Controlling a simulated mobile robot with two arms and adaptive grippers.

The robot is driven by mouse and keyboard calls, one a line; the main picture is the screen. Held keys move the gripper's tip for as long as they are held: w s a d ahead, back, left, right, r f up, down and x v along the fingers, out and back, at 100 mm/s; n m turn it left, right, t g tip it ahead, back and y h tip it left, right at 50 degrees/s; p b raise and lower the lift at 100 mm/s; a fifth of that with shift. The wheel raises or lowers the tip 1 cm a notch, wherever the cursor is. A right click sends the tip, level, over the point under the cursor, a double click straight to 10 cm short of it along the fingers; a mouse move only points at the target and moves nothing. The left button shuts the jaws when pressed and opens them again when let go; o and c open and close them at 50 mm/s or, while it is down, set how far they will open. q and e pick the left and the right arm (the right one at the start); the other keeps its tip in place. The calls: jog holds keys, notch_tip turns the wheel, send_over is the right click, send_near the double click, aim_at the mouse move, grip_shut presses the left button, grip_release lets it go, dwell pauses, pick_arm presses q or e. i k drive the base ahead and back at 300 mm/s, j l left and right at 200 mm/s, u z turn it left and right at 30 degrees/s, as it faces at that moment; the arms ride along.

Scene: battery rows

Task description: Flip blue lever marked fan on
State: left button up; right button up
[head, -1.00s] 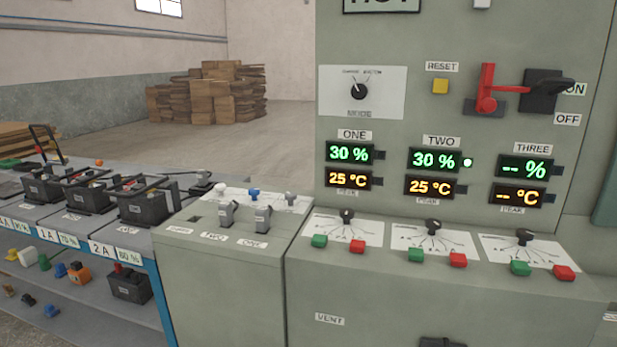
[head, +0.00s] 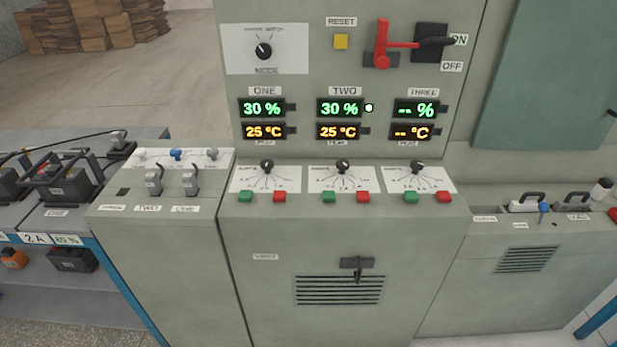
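A small lever with a blue tip (head: 177,154) stands between a white-tipped lever (head: 141,155) and a grey-tipped lever (head: 211,154) on a white strip at the back of the left console. The labels at these levers are too small to read, so I cannot tell which is marked fan. I cannot clearly tell which way the blue lever is set. Neither of my grippers is in view.
Two grey plugs (head: 154,181) stand in front of the levers. The main cabinet has green and red buttons, a red handle (head: 383,45) and a black vent latch (head: 357,268). A battery bench (head: 22,214) is at the left. A lower counter (head: 500,235) is at the right.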

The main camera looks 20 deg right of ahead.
aim_at(542, 206)
jog(key=z, duration=1.95)
